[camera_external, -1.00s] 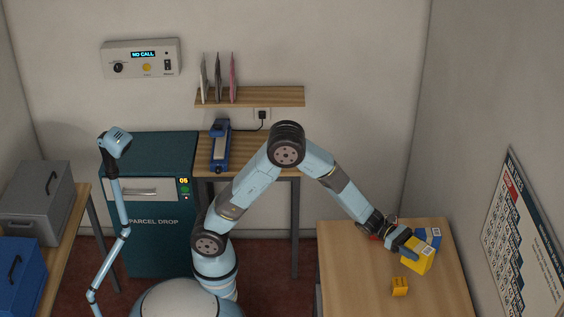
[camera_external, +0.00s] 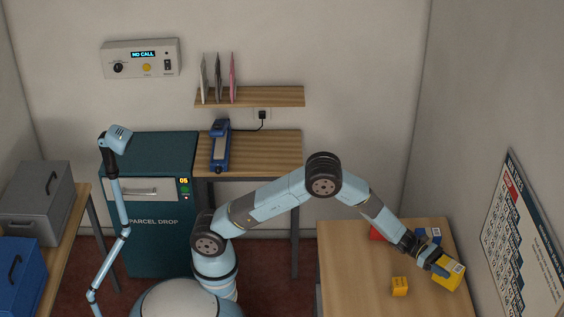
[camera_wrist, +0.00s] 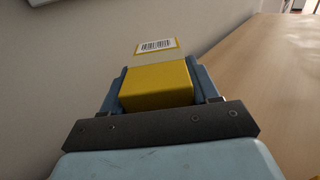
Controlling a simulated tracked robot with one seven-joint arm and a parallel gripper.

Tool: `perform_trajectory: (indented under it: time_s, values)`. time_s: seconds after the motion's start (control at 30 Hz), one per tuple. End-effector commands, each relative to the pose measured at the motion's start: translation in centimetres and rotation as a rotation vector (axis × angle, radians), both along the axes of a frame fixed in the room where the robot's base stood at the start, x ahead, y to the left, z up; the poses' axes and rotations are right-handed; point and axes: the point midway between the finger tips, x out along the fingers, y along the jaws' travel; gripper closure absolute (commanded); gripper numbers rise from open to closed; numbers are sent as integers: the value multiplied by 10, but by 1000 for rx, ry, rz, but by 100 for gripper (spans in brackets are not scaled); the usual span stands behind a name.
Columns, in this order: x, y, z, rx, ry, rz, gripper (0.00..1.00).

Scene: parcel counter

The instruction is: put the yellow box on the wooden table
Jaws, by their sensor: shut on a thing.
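The yellow box (camera_external: 450,274) with a white barcode label is between the fingers of my gripper (camera_external: 440,268), which is shut on it. It is at the right side of the wooden table (camera_external: 350,285). In the wrist view the yellow box (camera_wrist: 157,86) fills the space between the two fingers of my gripper (camera_wrist: 160,95), and its label faces away at the far end. I cannot tell whether the box touches the tabletop or is held just above it.
A small orange-yellow block (camera_external: 400,286) lies on the table, left of my gripper. The table's front left is clear. A wall poster (camera_external: 522,240) hangs at the right.

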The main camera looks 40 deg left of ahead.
Motion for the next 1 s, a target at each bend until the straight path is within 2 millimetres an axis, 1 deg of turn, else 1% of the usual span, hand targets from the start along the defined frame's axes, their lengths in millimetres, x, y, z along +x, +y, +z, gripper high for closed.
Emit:
perform_trajectory:
  time_s: [0.17,0.3,0.37,0.7,0.73,1.0]
  values:
    - [4,-5,-10,1,1,0,80]
    - [4,-4,-30,2,2,-1,80]
    - [4,-4,-35,0,1,-1,80]
    - [3,-4,-38,-1,0,0,80]
    - [3,-4,-39,0,0,0,39]
    - [3,-4,-38,0,0,0,15]
